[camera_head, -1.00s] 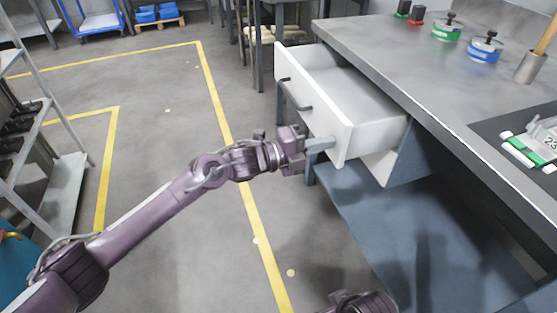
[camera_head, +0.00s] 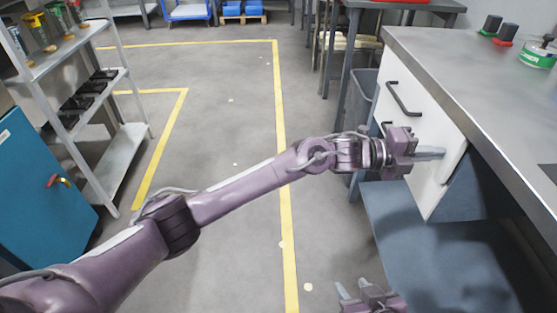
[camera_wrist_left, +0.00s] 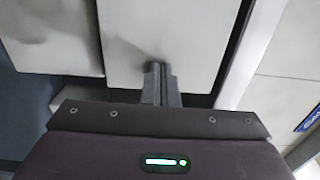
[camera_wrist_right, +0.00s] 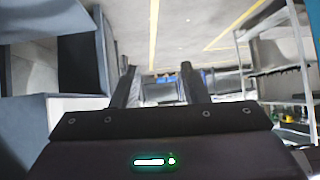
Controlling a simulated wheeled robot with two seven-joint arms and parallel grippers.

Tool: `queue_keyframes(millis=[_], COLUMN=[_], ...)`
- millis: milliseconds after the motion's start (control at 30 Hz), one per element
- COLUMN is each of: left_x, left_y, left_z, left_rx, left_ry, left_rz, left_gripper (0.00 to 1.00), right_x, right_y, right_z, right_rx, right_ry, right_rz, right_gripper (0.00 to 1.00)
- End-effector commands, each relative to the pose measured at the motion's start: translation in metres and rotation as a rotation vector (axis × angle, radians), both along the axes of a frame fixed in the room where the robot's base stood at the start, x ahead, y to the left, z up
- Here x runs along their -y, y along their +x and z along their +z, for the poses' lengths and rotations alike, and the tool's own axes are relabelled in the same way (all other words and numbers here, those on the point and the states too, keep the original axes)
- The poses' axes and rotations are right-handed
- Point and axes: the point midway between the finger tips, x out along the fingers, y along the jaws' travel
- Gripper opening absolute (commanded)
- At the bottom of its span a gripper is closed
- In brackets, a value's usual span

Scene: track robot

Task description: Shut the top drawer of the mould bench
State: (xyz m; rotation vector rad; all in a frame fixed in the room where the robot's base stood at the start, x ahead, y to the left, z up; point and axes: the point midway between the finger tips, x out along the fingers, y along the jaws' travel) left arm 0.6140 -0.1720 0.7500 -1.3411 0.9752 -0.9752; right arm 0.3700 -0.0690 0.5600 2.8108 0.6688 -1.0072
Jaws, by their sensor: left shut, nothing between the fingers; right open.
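The top drawer (camera_head: 425,105) of the mould bench (camera_head: 470,70) has a white front with a dark bar handle (camera_head: 403,99). Its front now sits close under the bench top, with no drawer interior showing. A second handle is partly hidden behind my left gripper (camera_head: 443,153). That gripper is shut and empty, its fingertips at the white front, right of the handles. In the left wrist view its fingers (camera_wrist_left: 160,70) point at a pale panel, at or very near it. My right gripper (camera_head: 352,288) is open and empty, low at the bottom of the head view.
A grey bin (camera_head: 360,100) stands beyond the bench. A blue-grey lower shelf (camera_head: 420,250) extends under it. Metal shelving (camera_head: 115,160) and a blue cabinet (camera_head: 40,190) stand at the left. The floor with yellow lines between is clear.

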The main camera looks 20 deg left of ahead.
Motion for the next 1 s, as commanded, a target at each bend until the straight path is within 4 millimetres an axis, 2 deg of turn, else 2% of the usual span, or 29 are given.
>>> queue_keyframes(millis=[100,200,400,600,1000], left_x=[0.009,0.015,0.022,0.025,0.026], left_y=[0.003,0.005,0.007,0.009,0.009], left_z=[-0.002,-0.001,0.0,0.001,0.004], left_rx=[0.0,0.0,0.0,0.001,0.004], left_ry=[0.0,0.0,-0.001,-0.002,-0.006], left_rz=[-0.001,0.0,0.0,0.002,0.004], left_gripper=[0.0,0.0,0.0,0.0,0.0], right_x=[-0.005,-0.008,-0.009,-0.01,-0.01], right_y=[0.024,0.037,0.05,0.053,0.053], right_z=[0.03,0.053,0.086,0.098,0.099], right_rx=[0.159,0.266,0.406,0.456,0.458], right_ry=[0.064,0.109,0.165,0.186,0.187], right_rz=[-0.014,-0.021,-0.031,-0.034,-0.034], right_gripper=[0.4,0.4,0.4,0.4,0.4])
